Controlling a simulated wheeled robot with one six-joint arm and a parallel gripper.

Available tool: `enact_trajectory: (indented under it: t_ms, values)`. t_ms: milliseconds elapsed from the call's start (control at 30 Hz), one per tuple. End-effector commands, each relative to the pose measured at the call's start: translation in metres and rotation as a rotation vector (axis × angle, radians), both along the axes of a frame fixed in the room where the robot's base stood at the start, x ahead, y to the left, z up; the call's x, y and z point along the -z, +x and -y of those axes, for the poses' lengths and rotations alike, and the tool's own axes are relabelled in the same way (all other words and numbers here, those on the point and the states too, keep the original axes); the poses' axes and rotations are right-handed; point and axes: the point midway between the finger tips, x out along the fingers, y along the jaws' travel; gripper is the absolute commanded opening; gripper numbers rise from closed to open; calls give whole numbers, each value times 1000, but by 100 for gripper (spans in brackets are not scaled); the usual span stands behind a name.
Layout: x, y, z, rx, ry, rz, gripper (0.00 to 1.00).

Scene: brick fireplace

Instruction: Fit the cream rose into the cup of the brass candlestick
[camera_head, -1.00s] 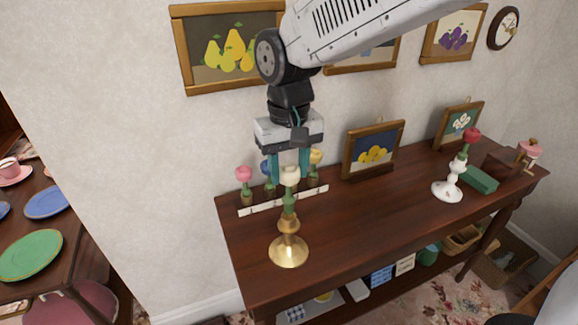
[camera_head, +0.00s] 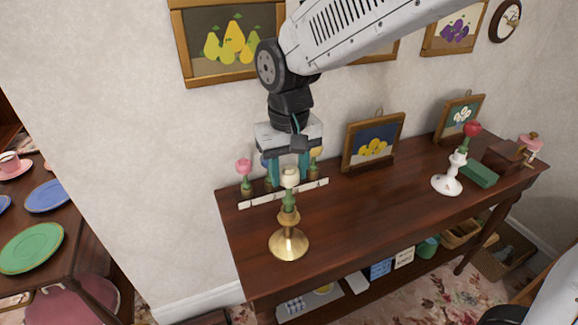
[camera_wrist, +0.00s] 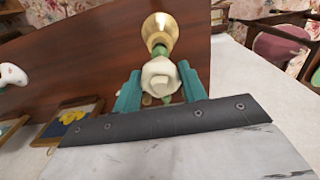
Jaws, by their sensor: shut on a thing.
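The cream rose (camera_head: 289,178) is upright on its green stem, directly over the brass candlestick (camera_head: 289,243) on the sideboard. My gripper (camera_head: 289,172) points down with its teal fingers on either side of the rose, shut on it. The wrist view shows the cream rose (camera_wrist: 161,76) between my two teal fingers, with the brass candlestick (camera_wrist: 159,28) beyond it. The lower stem meets the candlestick's cup in the head view; how deep it sits inside I cannot tell.
A pink rose (camera_head: 244,169) and other flowers stand in a white-labelled rack (camera_head: 262,198) behind the candlestick. A white candlestick (camera_head: 448,183) with a red rose (camera_head: 471,130) stands to the right. Framed pictures stand at the back. The sideboard's middle (camera_head: 370,212) is clear.

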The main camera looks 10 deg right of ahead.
Motion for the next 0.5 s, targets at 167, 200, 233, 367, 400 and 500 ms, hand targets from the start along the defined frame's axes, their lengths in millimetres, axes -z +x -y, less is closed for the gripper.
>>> enact_trajectory:
  t_ms: [167,200,233,367,400,500]
  values:
    - [5,0,0,0,0,-1,25]
    - [6,0,0,0,0,-1,25]
    - [7,0,0,0,0,-1,25]
    - [10,0,0,0,0,-1,25]
    - [10,0,0,0,0,0,47]
    - [10,0,0,0,0,0,67]
